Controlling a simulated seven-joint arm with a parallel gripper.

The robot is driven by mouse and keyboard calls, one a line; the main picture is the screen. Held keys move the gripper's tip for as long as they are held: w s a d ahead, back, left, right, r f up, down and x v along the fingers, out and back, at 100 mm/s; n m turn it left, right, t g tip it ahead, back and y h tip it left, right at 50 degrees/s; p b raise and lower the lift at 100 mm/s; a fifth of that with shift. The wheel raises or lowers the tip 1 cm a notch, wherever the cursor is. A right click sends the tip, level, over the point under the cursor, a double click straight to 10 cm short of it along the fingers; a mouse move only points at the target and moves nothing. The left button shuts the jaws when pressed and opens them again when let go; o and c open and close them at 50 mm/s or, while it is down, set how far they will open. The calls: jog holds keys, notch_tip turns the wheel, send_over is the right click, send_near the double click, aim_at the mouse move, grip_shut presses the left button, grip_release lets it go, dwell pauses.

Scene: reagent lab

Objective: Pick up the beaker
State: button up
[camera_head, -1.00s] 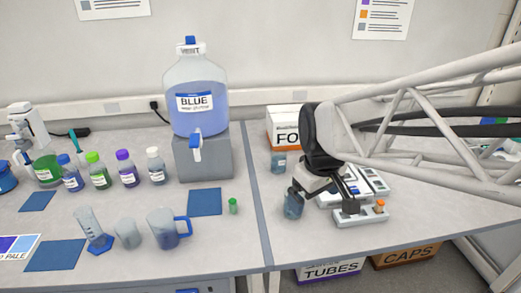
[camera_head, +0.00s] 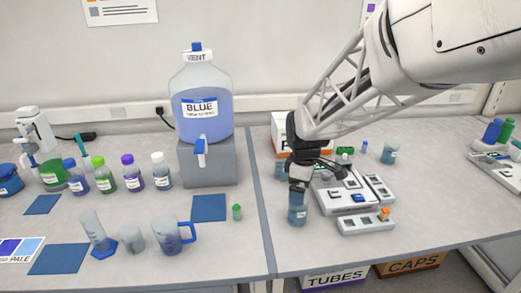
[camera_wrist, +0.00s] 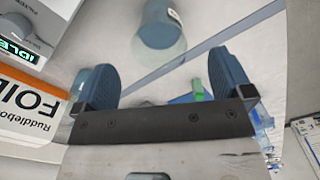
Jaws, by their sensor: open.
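A clear beaker-like container (camera_head: 297,216) with blue contents stands upright on the bench, right of the seam. It appears in the wrist view as a blue cylinder with a clear rim (camera_wrist: 160,28), at the top of the picture and beyond my fingertips. My gripper (camera_head: 300,180) is open, just above and overlapping this container in the head view. In the wrist view the two blue fingers of my gripper (camera_wrist: 164,75) are spread apart with nothing held between them. Whether a finger touches the container cannot be told.
A similar container (camera_head: 281,168) stands behind, near the foil box (camera_wrist: 32,108). A grey device (camera_head: 347,193) lies close on the right.

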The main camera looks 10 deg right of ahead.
aim_at(298, 210)
jog(key=shift+f, duration=1.3)
jog(key=shift+w+a+f, duration=0.1)
jog(key=shift+w+f, duration=0.05)
jog(key=shift+f, duration=2.45)
jog(key=shift+c, duration=0.2)
jog(key=c, duration=1.1)
jog(key=shift+o, duration=0.2)
jog(key=shift+r, duration=0.2)
